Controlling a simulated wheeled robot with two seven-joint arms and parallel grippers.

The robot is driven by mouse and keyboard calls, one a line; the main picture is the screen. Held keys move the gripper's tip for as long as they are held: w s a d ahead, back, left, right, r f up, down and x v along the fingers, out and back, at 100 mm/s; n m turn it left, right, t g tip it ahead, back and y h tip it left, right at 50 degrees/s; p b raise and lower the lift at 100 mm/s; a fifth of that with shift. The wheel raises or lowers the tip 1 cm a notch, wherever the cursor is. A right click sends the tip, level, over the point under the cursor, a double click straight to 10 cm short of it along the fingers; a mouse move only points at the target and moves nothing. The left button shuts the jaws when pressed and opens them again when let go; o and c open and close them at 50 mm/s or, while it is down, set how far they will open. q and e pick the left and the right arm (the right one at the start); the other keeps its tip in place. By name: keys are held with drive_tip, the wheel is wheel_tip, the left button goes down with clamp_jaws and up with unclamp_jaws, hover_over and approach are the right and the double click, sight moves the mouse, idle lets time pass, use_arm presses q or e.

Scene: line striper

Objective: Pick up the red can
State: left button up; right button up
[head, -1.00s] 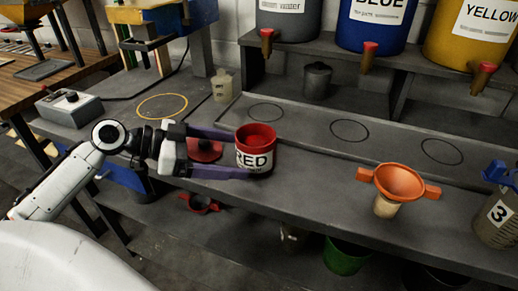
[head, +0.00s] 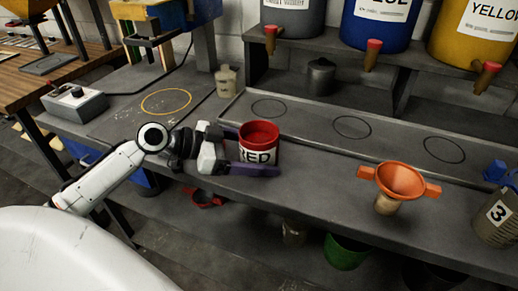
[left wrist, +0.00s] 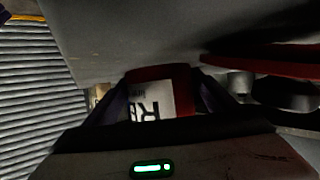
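The red can (head: 260,150) is an open-topped red pot with a white label reading RED. It stands upright on the grey bench, left of centre in the head view. My left gripper (head: 250,150) reaches in low from the left, with its purple fingers on either side of the can. The near finger crosses in front of the can's base, and the far finger is mostly hidden. In the left wrist view the can (left wrist: 160,95) sits between the two fingers, label facing the camera; firm contact is not visible. My right gripper is not in view.
An orange funnel (head: 401,180) on a small holder stands to the right, and a can marked 3 (head: 497,219) is at the right edge. A pale bottle (head: 226,81) and grey pot (head: 321,76) stand behind. Drums with taps line the back shelf. Bench between can and funnel is clear.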

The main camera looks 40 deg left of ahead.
use_arm(q)
drive_tip(key=c, duration=1.1)
drive_tip(key=shift+r, duration=0.15)
drive_tip(key=shift+c, duration=1.2)
